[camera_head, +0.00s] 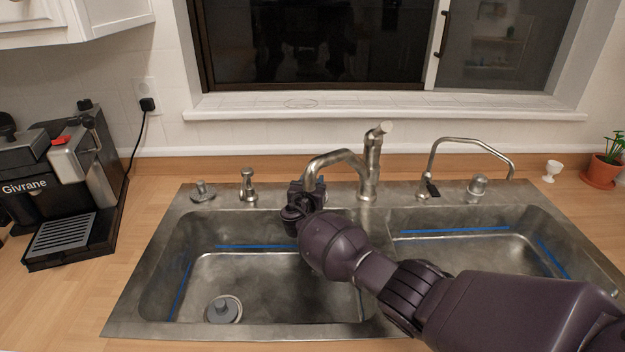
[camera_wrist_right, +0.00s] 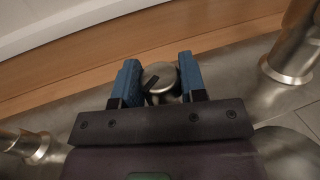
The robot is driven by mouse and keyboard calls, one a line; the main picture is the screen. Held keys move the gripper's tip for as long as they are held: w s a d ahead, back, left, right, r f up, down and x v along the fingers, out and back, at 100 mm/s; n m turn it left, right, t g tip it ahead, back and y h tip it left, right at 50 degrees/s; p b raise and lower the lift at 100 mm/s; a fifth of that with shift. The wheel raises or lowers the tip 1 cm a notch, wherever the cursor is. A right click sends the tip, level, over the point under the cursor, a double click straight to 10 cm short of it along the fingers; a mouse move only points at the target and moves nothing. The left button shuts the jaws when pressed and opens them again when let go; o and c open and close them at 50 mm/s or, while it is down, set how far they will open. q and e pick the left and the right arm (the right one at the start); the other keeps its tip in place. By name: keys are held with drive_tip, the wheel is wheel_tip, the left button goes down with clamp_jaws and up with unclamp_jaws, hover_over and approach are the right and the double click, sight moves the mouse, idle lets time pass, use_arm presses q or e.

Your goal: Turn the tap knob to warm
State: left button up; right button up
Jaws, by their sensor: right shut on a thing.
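The tap (camera_head: 370,165) is a brushed metal faucet behind the double sink, its spout reaching left over the left basin. My right gripper (camera_head: 307,188) is at the back rim of the sink, left of the tap's base, and hides what it holds in the head view. In the right wrist view, the blue fingers of my right gripper (camera_wrist_right: 160,84) are shut on a round metal knob (camera_wrist_right: 160,76), one finger on each side. A dark mark or slot shows on the knob's top. The tap's base (camera_wrist_right: 290,60) stands to the right there. My left gripper is not in view.
A soap pump (camera_head: 247,186) and a small metal fitting (camera_head: 203,191) stand left of my right gripper. A thin filter tap (camera_head: 433,165) stands at right. A coffee machine (camera_head: 75,190) is at far left, and a potted plant (camera_head: 603,170) at far right. Both basins look empty.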

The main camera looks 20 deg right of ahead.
drive_tip(key=shift+d+r+n+t+y, duration=0.15)
drive_tip(key=shift+n+t+y, duration=0.2)
drive_tip(key=shift+y, duration=0.25)
drive_tip(key=shift+n+t+y+p, duration=0.3)
drive_tip(key=shift+n+t+y, duration=0.15)
drive_tip(key=shift+n+y, duration=0.55)
drive_tip(key=shift+f+n+y, duration=0.25)
drive_tip(key=shift+n+y, duration=0.2)
drive_tip(key=shift+y, duration=0.55)
use_arm(q)
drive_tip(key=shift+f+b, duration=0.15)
drive_tip(key=shift+b, duration=0.4)
use_arm(e)
drive_tip(key=shift+n+t+y, duration=0.4)
drive_tip(key=shift+n+y, duration=0.6)
drive_tip(key=shift+y, duration=0.6)
drive_tip(key=o, duration=0.9)
drive_tip(key=shift+r, duration=0.1)
drive_tip(key=shift+s, duration=0.15)
